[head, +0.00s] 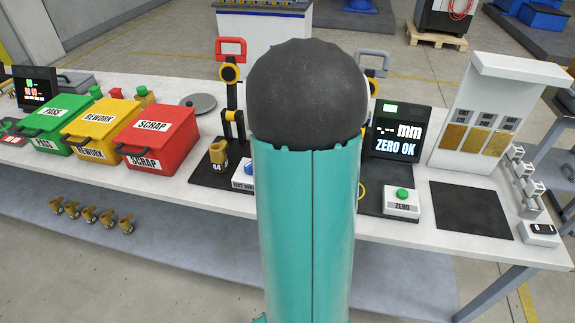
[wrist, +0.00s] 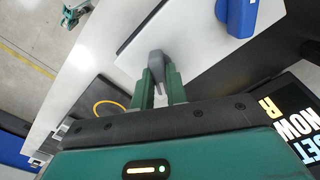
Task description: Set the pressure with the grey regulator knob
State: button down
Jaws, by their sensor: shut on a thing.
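The grey regulator knob (wrist: 156,61) shows in the wrist view, on a white panel (wrist: 190,45). My gripper (wrist: 160,76) has its two green fingers closed around the knob, one on each side. The knob's far end sticks out past the fingertips. A dark display (wrist: 298,118) with large white and yellow letters, partly cut off, lies at the right of the wrist view. In the head view my arm blocks the middle of the bench, and the knob and my gripper are hidden there.
A blue handle (wrist: 238,15) sits near the knob. A yellow hose loop (wrist: 106,107) lies to the left. In the head view a red SCRAP box (head: 152,143) stands left of my arm. The ZERO OK screen (head: 396,132) and green ZERO button (head: 402,194) are right.

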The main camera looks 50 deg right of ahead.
jog(key=c, duration=1.4)
grip_release()
notch_tip(320, 180, up, 14)
jog(key=shift+f, duration=0.1)
jog(key=w+a+r+n+t, duration=0.1)
jog(key=a+n, duration=0.2)
jog(key=a, duration=0.3)
jog(key=w+a+r+n, duration=0.1)
jog(key=w+a+n, duration=0.1)
jog(key=a, duration=0.3)
jog(key=s+a+f+n+t, duration=0.1)
jog(key=s+a+n+t, duration=0.1)
jog(key=a+n, duration=0.5)
jog(key=s+a+f+n+t, duration=0.1)
jog(key=s+a+n, duration=0.3)
jog(key=a, duration=1.4)
jog(key=n+t, duration=0.1)
jog(key=n, duration=0.2)
jog(key=shift+t, duration=0.3)
